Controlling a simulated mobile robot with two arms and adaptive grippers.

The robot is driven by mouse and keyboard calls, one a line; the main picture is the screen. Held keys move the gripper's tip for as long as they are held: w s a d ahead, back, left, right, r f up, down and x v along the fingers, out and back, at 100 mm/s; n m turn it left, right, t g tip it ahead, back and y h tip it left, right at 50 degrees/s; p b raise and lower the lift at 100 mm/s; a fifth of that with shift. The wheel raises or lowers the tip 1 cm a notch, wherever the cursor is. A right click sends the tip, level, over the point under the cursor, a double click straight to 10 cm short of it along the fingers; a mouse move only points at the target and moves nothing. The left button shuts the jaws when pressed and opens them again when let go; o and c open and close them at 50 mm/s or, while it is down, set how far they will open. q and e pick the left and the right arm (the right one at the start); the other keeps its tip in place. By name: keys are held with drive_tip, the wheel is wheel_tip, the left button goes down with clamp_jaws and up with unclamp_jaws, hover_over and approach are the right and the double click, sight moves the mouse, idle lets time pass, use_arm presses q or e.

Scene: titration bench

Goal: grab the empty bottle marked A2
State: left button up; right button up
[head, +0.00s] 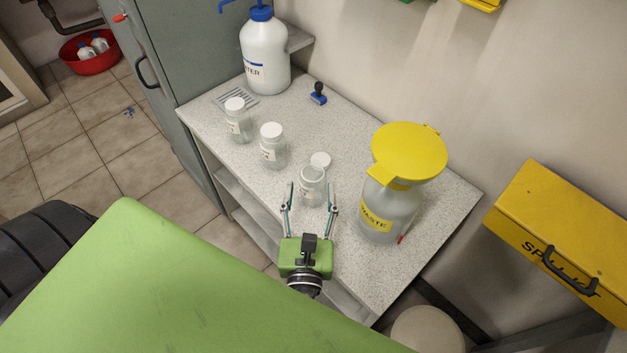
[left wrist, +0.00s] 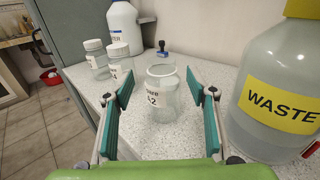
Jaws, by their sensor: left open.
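The bottle marked A2 (left wrist: 161,95) is clear glass, open at the top and looks empty. It stands upright on the bench, and in the head view it (head: 312,186) is just beyond my left gripper (head: 311,196). In the left wrist view my left gripper (left wrist: 161,103) is open, its teal-padded fingers pointing toward the bottle with one on each side. I see no finger touching the glass. A white cap (head: 320,160) lies on the bench just behind the bottle. My right gripper is not in view.
Two white-capped bottles (head: 272,148) (head: 237,120) stand to the left on the speckled bench (head: 340,113). A large waste jar (head: 388,212) with a yellow funnel lid stands close on the right. A white jug (head: 264,58) and a blue stamp-like object (head: 318,94) are at the back.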

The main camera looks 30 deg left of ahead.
sight(312, 178)
use_arm(q)
drive_tip(key=shift+w+a, duration=0.2)
drive_tip(key=shift+w, duration=0.45)
drive_tip(key=shift+w+a, duration=0.15)
drive_tip(key=shift+w, duration=0.35)
drive_tip(key=p+x, duration=0.1)
drive_tip(key=x, duration=0.3)
drive_tip(key=shift+w+a, duration=0.15)
drive_tip(key=shift+w, duration=0.2)
drive_tip(key=c, duration=1.2)
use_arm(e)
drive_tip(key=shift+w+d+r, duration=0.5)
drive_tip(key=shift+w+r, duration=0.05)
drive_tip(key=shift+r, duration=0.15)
